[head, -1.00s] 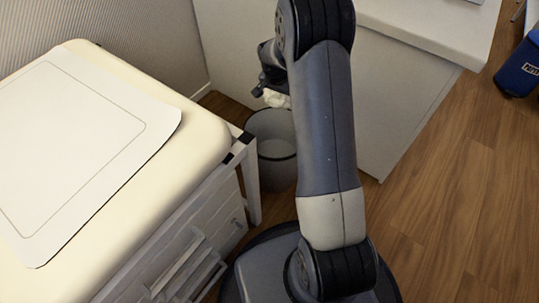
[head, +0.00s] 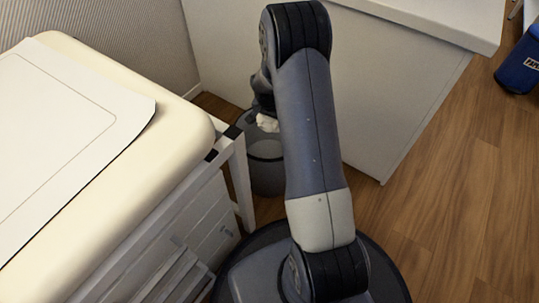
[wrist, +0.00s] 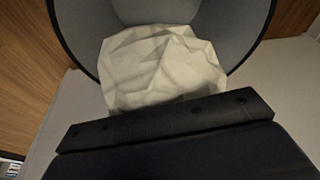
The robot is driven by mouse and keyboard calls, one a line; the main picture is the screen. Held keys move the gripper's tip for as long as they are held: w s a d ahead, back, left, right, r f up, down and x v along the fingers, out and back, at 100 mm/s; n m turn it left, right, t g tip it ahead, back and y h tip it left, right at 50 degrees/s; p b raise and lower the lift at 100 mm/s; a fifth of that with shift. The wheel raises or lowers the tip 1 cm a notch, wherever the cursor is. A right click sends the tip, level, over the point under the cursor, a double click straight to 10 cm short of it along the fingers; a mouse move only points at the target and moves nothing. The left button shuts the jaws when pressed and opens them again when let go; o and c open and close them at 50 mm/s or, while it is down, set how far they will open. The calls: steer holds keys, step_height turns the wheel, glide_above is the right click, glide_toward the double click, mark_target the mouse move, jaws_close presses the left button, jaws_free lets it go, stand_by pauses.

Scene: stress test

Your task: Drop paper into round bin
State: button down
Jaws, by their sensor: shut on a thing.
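A crumpled white paper ball (head: 267,122) shows in the head view at the end of my arm. It also shows large in the wrist view (wrist: 162,68). My gripper (head: 262,103) is shut on the paper and partly hidden behind my arm. The round grey bin (head: 266,178) stands on the floor between the padded table and the white counter. In the wrist view the bin's dark rim and grey inside (wrist: 245,25) lie behind the paper. The paper is over or at the bin's opening; its exact height above the rim cannot be told.
A cream padded table (head: 120,95) with a white sheet stands at the left, its frame (head: 240,185) close beside the bin. A white counter (head: 400,95) stands behind the bin. A blue bin (head: 522,65) is at the far right. Wooden floor (head: 455,190) is clear at the right.

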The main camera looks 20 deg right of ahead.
steer(key=shift+f+b, duration=0.55)
steer(key=shift+f, duration=0.9)
steer(key=c, duration=1.3)
jaws_free()
steer(key=shift+c, duration=0.2)
steer(key=shift+r, duration=0.1)
steer(key=p+v, duration=0.4)
steer(key=v, duration=0.6)
steer(key=shift+s+a+r, duration=0.15)
steer(key=shift+r, duration=0.15)
